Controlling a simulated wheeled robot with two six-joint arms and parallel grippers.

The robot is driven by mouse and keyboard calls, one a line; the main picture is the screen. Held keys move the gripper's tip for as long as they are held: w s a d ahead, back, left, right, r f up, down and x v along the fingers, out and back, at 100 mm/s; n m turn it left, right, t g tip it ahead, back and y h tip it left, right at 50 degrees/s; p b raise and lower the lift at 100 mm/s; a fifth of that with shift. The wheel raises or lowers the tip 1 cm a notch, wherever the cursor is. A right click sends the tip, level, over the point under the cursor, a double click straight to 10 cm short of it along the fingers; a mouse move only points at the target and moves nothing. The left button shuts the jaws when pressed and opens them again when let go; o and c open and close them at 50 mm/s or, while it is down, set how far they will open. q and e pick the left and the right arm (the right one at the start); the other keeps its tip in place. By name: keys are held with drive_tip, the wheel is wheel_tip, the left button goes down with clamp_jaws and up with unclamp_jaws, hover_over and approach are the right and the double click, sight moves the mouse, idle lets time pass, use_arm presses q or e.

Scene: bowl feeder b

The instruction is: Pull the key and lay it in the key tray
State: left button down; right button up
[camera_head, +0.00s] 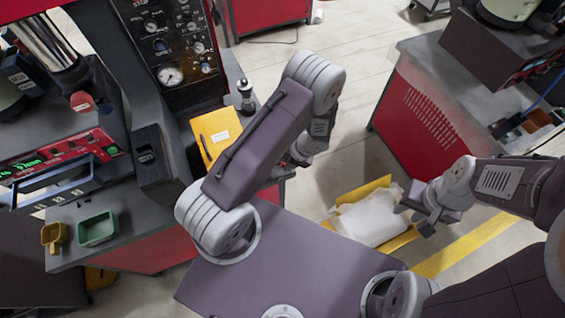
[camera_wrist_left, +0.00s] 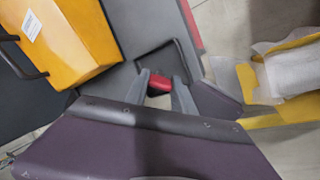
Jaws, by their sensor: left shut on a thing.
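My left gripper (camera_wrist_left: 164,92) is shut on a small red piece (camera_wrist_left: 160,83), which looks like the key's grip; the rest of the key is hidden. A dark rectangular frame on the grey bench top surrounds this spot. In the head view, my left arm hides most of this gripper and the red piece. A green tray (camera_head: 98,229) and a small yellow tray (camera_head: 54,237) stand at the front left of the bench; I cannot tell which is the key tray. My right gripper (camera_head: 416,217) appears open and empty at the right, above the floor.
A yellow panel (camera_head: 216,135) with a white label stands beside my left arm, below a gauge panel (camera_head: 170,55). A yellow crate (camera_head: 384,182) with white wrapping is on the floor. A red cabinet (camera_head: 415,108) stands at the right.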

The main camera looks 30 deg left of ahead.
use_arm(q)
drive_tip(key=shift+s+a, duration=0.1)
drive_tip(key=shift+f+b, duration=0.5)
drive_tip(key=shift+f, duration=0.1)
drive_tip(key=c, duration=1)
unclamp_jaws()
drive_tip(key=shift+r, duration=0.4)
drive_tip(key=v, duration=0.8)
drive_tip(key=shift+d+p, duration=0.2)
drive_tip(key=shift+p, duration=0.2)
drive_tip(key=shift+r, duration=0.15)
